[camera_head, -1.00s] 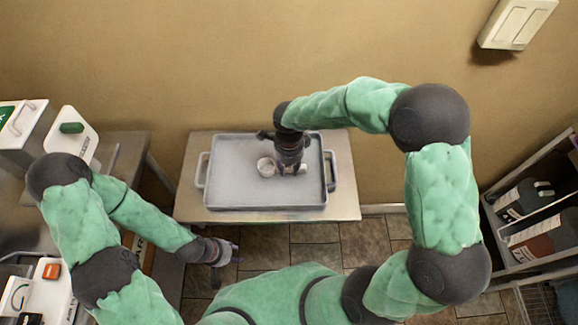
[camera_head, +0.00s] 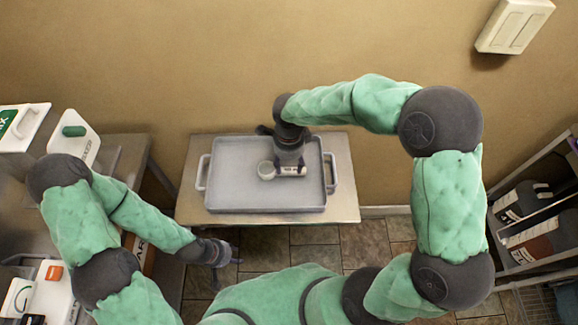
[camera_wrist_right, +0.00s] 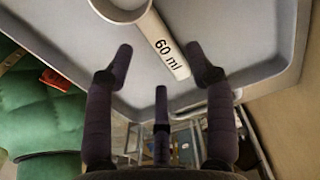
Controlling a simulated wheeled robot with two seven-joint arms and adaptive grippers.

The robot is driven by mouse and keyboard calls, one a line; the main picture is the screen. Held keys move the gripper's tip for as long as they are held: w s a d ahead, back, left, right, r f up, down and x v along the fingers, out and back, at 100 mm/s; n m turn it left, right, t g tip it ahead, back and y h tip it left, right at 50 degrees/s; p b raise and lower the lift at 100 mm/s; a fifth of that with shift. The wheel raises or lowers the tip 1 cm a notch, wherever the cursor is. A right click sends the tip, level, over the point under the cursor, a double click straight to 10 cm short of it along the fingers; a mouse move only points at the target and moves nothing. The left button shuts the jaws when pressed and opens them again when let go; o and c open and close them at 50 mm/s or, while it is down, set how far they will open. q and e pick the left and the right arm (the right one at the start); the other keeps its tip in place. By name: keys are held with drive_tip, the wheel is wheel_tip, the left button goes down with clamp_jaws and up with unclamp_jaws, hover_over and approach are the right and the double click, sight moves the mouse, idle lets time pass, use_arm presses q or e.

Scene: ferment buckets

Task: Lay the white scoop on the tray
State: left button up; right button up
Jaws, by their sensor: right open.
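The white scoop (camera_head: 265,171) lies on the grey tray (camera_head: 235,200), with its cup to the left and its handle to the right. In the right wrist view the scoop handle (camera_wrist_right: 168,50) shows the print "60 ml", and part of the cup is cut off by the top edge. My right gripper (camera_head: 290,158) is over the tray at the handle. In the wrist view its open fingers (camera_wrist_right: 160,65) stand apart on either side of the handle's end, not closed on it.
The tray, with a handle at each end, sits on a small metal table (camera_head: 345,200) against the wall. A counter with white containers (camera_head: 75,135) is at the left. A shelf with dark jugs (camera_head: 535,240) is at the right. Most of the tray is bare.

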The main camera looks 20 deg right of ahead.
sight(289, 171)
wheel_tip(289, 171, up, 8)
drive_tip(key=p, duration=0.1)
drive_tip(key=shift+r+p, duration=0.2)
drive_tip(key=shift+p, duration=0.2)
